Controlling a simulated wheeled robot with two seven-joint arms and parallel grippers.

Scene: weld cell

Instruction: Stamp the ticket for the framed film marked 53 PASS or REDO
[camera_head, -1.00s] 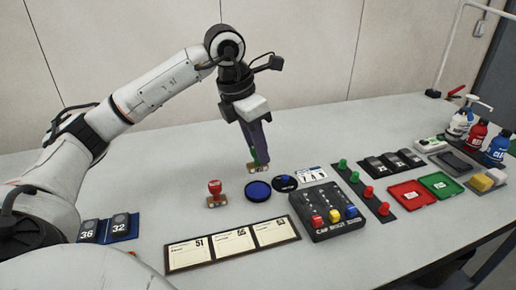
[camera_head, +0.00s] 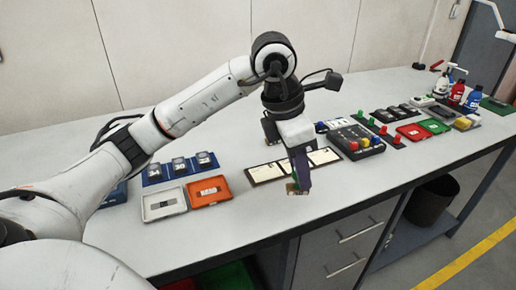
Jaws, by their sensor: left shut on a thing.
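My left gripper (camera_head: 300,165) points down, shut on a small stamp with a wooden base (camera_head: 292,188). It holds the stamp in front of the ticket board, seemingly above the table's front part; the exact height is unclear. The ticket board (camera_head: 250,181) carries several cream tickets (camera_head: 264,172); the gripper hides part of it, and the print is too small to read. Framed films (camera_head: 180,165) stand on a blue rack (camera_head: 156,182). I cannot make out one marked 53. The red stamp and ink pads are not visible now. My right gripper is not in view.
A white tray (camera_head: 146,214) and an orange tray (camera_head: 226,203) lie left of the board. A dark button box (camera_head: 372,151), a red tray (camera_head: 409,136) and a green tray (camera_head: 433,127) lie right. Bottles (camera_head: 473,99) stand far right. The front table strip is clear.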

